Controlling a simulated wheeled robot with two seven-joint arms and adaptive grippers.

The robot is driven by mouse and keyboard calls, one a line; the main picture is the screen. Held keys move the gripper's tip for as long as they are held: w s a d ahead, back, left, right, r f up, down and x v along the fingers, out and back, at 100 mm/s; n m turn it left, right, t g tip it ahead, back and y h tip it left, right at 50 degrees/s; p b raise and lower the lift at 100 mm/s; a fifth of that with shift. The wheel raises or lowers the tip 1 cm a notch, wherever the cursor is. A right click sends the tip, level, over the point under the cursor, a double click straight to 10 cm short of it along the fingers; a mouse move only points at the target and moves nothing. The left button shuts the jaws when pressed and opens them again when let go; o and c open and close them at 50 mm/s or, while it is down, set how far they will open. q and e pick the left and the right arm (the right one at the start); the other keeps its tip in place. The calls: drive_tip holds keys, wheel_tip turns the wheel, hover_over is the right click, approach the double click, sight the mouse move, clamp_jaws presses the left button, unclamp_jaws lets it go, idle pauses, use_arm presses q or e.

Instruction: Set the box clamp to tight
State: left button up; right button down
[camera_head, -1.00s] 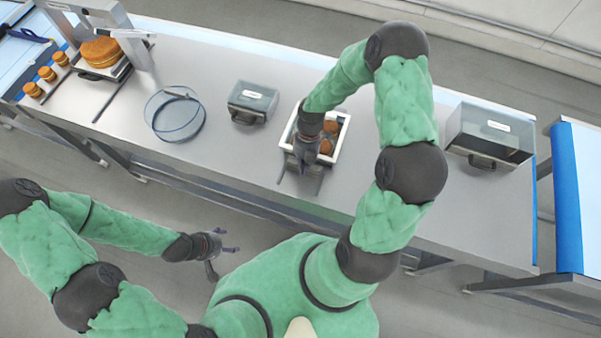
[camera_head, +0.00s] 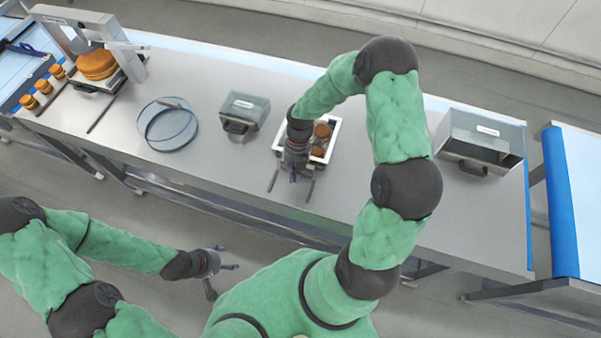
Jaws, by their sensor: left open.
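A white open-topped box (camera_head: 334,130) stands on the steel table with brown filled rounds (camera_head: 320,134) inside. My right gripper (camera_head: 294,174) is at the box's near left side, pointing down, and hides that corner. My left gripper (camera_head: 222,274) is open and empty, off the table's near edge.
A small clear-lidded case (camera_head: 244,108) and a round clear ring (camera_head: 167,125) lie left of the box. A larger clear case (camera_head: 482,140) stands right. A frame with a big round (camera_head: 96,64) is at far left. The table right of my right arm is mostly clear.

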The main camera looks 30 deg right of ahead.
use_arm(q)
drive_tip(key=shift+w+f+b, duration=0.4)
drive_tip(key=shift+w+f, duration=0.05)
drive_tip(key=shift+f, duration=0.05)
use_arm(e)
drive_tip(key=v, duration=0.9)
drive_tip(key=shift+w, duration=0.4)
use_arm(q)
drive_tip(key=shift+s, duration=0.1)
use_arm(e)
drive_tip(key=shift+s+f, duration=0.1)
drive_tip(key=shift+f, duration=0.05)
